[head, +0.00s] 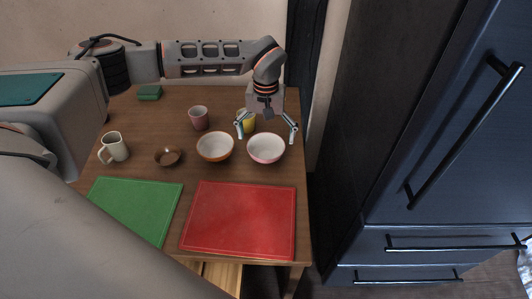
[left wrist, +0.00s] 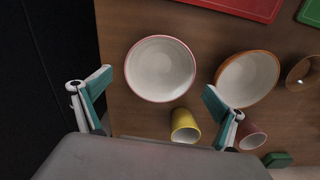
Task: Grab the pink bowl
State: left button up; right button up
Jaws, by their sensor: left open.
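The pink bowl (head: 266,149) has a white inside and a pink rim and stands upright on the wooden table, near its right edge. It also shows in the left wrist view (left wrist: 160,69). My left gripper (head: 267,134) is open and empty, above and just behind the bowl in the head view. In the left wrist view its fingers (left wrist: 158,90) are spread wide, with the bowl ahead of and between them. I cannot tell the exact height above the rim. My right gripper is not in view.
An orange-brown bowl (head: 215,147) stands close to its left. A yellow cup (head: 247,122) is behind the bowl, a pink cup (head: 198,117) further left. A small brown bowl (head: 168,156) and a white mug (head: 114,147) stand left. A red mat (head: 240,218) lies in front. A dark fridge (head: 440,130) stands right.

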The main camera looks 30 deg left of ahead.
aim_at(266, 154)
pick_arm(q)
notch_tip(266, 154, down, 4)
jog(key=shift+s+d+f, duration=0.1)
jog(key=c, duration=1.3)
jog(key=shift+o, duration=0.2)
jog(key=shift+r, duration=0.2)
